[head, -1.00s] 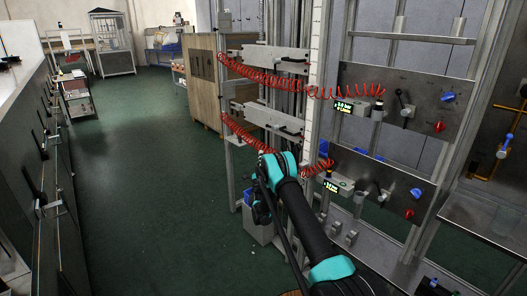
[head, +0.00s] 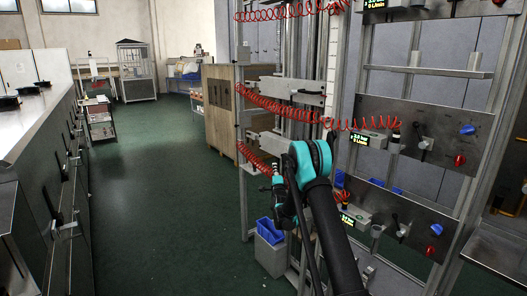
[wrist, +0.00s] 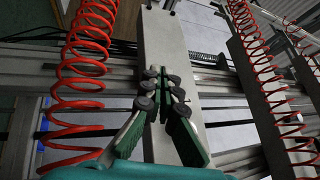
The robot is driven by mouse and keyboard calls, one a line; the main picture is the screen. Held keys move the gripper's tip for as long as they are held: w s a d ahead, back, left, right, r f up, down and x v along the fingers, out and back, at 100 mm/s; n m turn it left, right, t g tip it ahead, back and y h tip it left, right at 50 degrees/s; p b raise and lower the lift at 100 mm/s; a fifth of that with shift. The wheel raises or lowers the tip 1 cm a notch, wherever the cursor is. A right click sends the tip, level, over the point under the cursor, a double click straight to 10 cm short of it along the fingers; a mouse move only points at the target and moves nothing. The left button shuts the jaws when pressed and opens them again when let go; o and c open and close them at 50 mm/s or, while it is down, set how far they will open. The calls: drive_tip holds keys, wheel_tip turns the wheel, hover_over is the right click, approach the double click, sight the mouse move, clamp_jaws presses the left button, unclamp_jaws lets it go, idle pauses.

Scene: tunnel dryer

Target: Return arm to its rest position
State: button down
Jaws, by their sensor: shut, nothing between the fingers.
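My gripper shows in the wrist view (wrist: 163,92), its green-padded fingers drawn together at the tips with nothing between them. A grey metal bracket plate (wrist: 168,38) lies behind the fingers; I cannot tell how far off it is. In the head view my black and teal arm reaches up from the lower right, bent at the teal elbow. My gripper's fingers cannot be made out clearly there.
Red coiled hoses (head: 285,105) hang along the metal frame beside my arm. Panels with knobs and small displays (head: 422,135) stand at the right. A blue bin (head: 270,230) sits low by the frame. Green floor (head: 165,190) lies open at the left, beside a long counter (head: 35,115).

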drive_tip(key=s+d+r+n+g, duration=0.25)
drive_tip(key=s+n+g, duration=0.2)
drive_tip(key=s, duration=0.55)
drive_tip(key=s+d+r+n+g, duration=0.25)
drive_tip(key=s+n+g, duration=0.2)
drive_tip(key=s, duration=0.55)
drive_tip(key=s+d+f+n+g, duration=0.2)
drive_tip(key=s+f, duration=0.2)
drive_tip(key=s, duration=1)
drive_tip(key=s+d+f+n+g+h, duration=0.1)
drive_tip(key=s+d+f+n+g, duration=0.2)
drive_tip(key=s, duration=1.1)
drive_tip(key=s+d+f+n+g, duration=0.3)
drive_tip(key=s+f, duration=0.2)
drive_tip(key=s, duration=1)
